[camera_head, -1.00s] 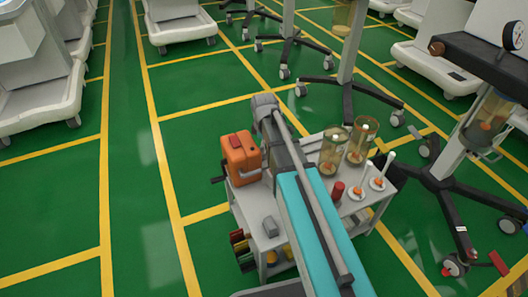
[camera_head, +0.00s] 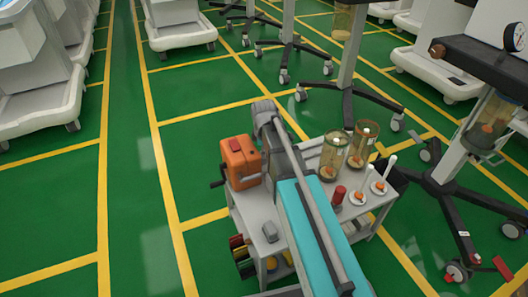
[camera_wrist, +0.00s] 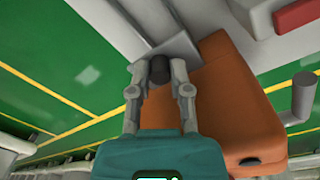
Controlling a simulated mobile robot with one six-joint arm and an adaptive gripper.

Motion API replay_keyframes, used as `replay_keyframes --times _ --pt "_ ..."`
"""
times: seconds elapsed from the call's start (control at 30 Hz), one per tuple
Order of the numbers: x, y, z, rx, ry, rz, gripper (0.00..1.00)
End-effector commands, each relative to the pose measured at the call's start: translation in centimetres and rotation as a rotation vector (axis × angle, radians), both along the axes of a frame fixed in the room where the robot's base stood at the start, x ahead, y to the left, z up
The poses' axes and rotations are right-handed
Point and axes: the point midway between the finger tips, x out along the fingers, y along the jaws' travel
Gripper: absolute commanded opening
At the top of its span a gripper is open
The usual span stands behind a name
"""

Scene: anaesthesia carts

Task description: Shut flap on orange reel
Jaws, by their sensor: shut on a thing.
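The orange reel (camera_head: 238,162) is a boxy case on the near left of a grey cart, with a red block on top and a dark crank (camera_head: 216,183) at its left side. In the wrist view the orange case (camera_wrist: 225,105) fills the middle right. My gripper (camera_wrist: 158,68) is beside it, its two fingers closed on a dark round knob (camera_wrist: 160,70). A grey plate (camera_wrist: 172,47) lies just beyond the knob. I cannot tell which part is the flap. In the head view my arm hides the gripper.
The grey cart (camera_head: 268,246) also carries two amber jars (camera_head: 333,157), a red cylinder (camera_head: 339,193) and two white-handled items on discs. A wheeled stand (camera_head: 445,185) is close on the right. Green floor (camera_head: 145,190) is free on the left.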

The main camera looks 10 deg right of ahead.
Motion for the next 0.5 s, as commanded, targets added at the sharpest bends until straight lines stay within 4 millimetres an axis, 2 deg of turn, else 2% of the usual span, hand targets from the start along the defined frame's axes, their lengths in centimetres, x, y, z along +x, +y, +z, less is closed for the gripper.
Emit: replay_keyframes --times 0.5 --pt "0.05 -0.17 -0.26 0.042 0.01 -0.002 0.0"
